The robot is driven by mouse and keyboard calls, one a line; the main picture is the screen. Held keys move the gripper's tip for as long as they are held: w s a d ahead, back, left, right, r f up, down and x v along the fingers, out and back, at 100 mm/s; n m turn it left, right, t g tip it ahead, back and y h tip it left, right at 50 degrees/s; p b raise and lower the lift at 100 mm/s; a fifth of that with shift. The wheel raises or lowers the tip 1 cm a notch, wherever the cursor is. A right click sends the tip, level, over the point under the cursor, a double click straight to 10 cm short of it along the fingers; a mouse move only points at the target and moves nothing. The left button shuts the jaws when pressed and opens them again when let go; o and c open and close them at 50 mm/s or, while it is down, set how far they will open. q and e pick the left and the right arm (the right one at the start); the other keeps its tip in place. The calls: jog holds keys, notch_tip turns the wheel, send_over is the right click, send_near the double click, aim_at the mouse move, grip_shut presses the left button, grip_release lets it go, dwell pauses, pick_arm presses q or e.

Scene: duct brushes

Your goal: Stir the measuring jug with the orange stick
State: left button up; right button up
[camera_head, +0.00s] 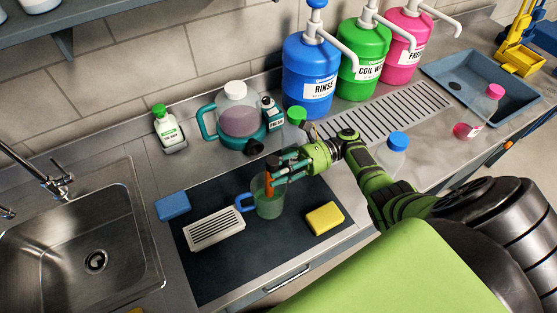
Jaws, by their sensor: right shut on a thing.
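The measuring jug (270,207) is a clear cup with a blue handle and greenish contents, standing on the dark mat (222,269). My right gripper (277,176) is above the jug's rim and is shut on the orange stick (269,187). The stick points down into the jug's mouth. Its lower end is hard to make out through the jug wall. My left gripper is not in view.
A white vent grille (214,231) and a blue sponge (173,206) lie left of the jug. A yellow sponge (325,218) lies right of it. A teal-handled pot (239,119) and pump jugs (309,78) stand behind. A sink (85,250) is at left.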

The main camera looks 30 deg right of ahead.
jog(key=shift+s+r, duration=0.15)
jog(key=shift+r, duration=1.4)
notch_tip(320, 180, up, 2)
jog(key=shift+r, duration=2.75)
jog(key=shift+r, duration=0.1)
jog(key=shift+r, duration=2.4)
